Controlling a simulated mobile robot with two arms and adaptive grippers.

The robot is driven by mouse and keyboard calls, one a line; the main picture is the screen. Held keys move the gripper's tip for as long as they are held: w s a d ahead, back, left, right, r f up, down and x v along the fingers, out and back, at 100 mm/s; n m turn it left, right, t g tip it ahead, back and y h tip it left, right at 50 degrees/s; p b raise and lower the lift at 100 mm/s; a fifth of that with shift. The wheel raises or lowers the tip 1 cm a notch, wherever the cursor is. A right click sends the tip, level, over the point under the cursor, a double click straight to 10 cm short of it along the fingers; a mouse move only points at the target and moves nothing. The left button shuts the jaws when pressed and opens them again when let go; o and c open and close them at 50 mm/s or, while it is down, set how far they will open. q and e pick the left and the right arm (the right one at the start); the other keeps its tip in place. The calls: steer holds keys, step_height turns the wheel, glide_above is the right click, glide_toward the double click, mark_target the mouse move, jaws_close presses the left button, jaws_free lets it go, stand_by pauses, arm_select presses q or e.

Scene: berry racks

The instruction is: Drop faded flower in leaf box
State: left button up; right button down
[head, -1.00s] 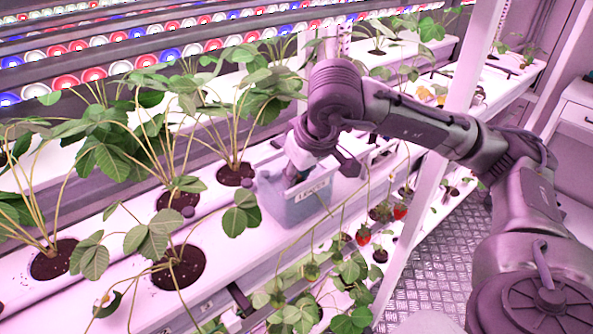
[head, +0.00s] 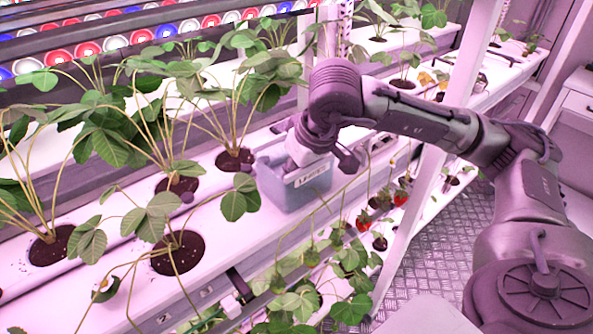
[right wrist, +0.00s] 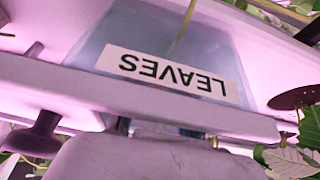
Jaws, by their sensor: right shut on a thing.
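The leaf box (head: 285,198) is a blue-grey open bin with a white label, on the white growing gutter in the middle of the head view. In the right wrist view the box (right wrist: 215,50) shows close up, its LEAVES label upside down. My right gripper (head: 303,156) is at the mouth of the box; its fingertips are hidden. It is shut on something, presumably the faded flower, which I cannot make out. My left gripper is not in view.
Leafy strawberry plants (head: 108,140) grow from round soil holes left of the box. Red strawberries (head: 400,197) hang to its right. A white upright post (head: 440,130) stands right of the box. Rows of coloured caps (head: 166,31) line the back.

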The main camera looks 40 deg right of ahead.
steer(key=c, duration=1.3)
jaws_free()
steer(key=shift+r+p, duration=0.2)
steer(key=shift+p, duration=0.1)
steer(key=shift+r+p, duration=0.8)
steer(key=shift+p, duration=0.05)
steer(key=b+v, duration=0.1)
steer(key=v, duration=1)
steer(key=shift+s+r, duration=0.1)
steer(key=shift+s, duration=0.1)
